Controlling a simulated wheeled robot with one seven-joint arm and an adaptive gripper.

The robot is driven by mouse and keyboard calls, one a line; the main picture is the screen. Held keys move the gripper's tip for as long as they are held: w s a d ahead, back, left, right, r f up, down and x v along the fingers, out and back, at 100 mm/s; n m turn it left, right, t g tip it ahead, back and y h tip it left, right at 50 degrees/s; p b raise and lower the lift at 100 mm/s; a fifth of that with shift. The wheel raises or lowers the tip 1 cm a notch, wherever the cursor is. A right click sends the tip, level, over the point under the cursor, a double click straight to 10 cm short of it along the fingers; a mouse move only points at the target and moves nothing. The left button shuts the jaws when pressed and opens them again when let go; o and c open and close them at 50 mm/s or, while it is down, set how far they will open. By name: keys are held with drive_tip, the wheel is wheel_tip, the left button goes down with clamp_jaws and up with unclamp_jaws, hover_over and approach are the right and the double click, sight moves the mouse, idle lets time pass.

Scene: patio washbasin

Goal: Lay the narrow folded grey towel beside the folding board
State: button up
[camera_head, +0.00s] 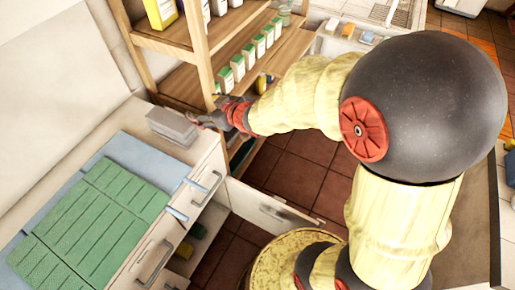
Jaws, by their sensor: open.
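A folded grey towel (172,126) lies as a small flat block near the far end of the white counter. The green panelled folding board (95,215) lies flat on the same counter, nearer to me, with bare blue surface between it and the towel. My gripper (198,119) is at the towel's right side, near the counter's edge. Its jaws are open. The fingers are small and partly hidden by my own wrist, so I cannot tell whether they touch the towel.
A light blue mat (146,152) lies under and around the board. A wooden shelf (202,55) with several green-and-white cartons stands right behind my gripper. Drawers with metal handles (155,262) are below the counter, and a door or drawer front (268,207) sticks out. Tiled floor lies beyond.

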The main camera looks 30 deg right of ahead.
drive_tip(key=s+d+r+m+g+h, duration=0.1)
drive_tip(key=s+d+r+m+h, duration=0.1)
drive_tip(key=s+d+r+h, duration=0.3)
drive_tip(key=s+d+r+m+g, duration=0.1)
drive_tip(key=s+d+r+m, duration=0.15)
drive_tip(key=s, duration=0.45)
drive_tip(key=s+a+r+g, duration=0.1)
drive_tip(key=s+g, duration=0.1)
drive_tip(key=s, duration=0.7)
drive_tip(key=s+a+g+y, duration=0.1)
drive_tip(key=s+a+g, duration=0.1)
drive_tip(key=s, duration=0.7)
drive_tip(key=shift+r+m, duration=0.35)
drive_tip(key=shift+m, duration=0.1)
drive_tip(key=shift+d, duration=0.1)
drive_tip(key=shift+c, duration=0.3)
